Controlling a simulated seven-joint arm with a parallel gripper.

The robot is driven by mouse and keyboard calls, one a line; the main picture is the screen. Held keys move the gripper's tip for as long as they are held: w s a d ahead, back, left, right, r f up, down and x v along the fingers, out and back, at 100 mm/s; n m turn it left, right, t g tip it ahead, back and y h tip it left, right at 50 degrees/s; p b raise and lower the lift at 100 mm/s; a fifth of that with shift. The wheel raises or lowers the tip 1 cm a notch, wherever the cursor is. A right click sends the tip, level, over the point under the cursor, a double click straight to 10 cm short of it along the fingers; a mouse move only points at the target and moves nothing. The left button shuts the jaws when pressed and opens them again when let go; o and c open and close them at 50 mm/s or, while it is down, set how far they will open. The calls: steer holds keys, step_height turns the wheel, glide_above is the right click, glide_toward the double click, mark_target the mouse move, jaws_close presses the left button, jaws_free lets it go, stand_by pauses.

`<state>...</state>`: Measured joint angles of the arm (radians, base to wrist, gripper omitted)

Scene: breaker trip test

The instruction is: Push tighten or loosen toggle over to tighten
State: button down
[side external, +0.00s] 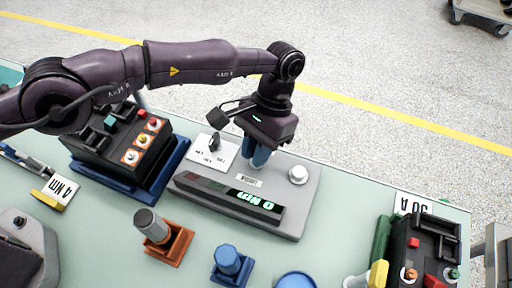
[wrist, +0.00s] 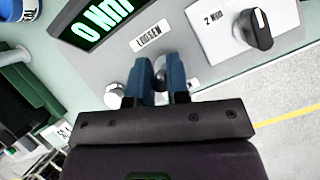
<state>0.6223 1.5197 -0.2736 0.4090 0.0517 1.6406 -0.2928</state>
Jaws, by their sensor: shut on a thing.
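A grey torque tester (side external: 300,208) lies on the bench, its display (side external: 232,197) reading 0 Nm in green. My gripper (side external: 258,160) points down at its top with blue fingers. In the wrist view the fingers (wrist: 165,72) are close together around a small pale toggle (wrist: 160,64), mostly hidden between them. A label reading LOOSEN (wrist: 148,36) is beside the fingers. The toggle's lean cannot be told, and no tighten label is readable.
A black selector knob (side external: 214,142) on a white plate and a silver round knob (side external: 298,174) flank my gripper. A black breaker unit (side external: 115,150) stands left, another (side external: 425,245) right. Orange (side external: 168,248) and blue (side external: 232,272) holders stand in front.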

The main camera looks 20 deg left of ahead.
stand_by(0.4)
steer(key=c, duration=1.1)
jaws_free()
steer(key=shift+r, duration=0.1)
step_height(320, 180, up, 3)
steer(key=shift+r, duration=0.15)
steer(key=shift+s+a+r, duration=0.45)
steer(key=shift+s+r, duration=0.05)
steer(key=shift+r, duration=0.25)
steer(key=s+a+r, duration=0.8)
steer(key=s, duration=0.1)
steer(key=shift+s+a, duration=0.15)
steer(key=shift+a, duration=0.15)
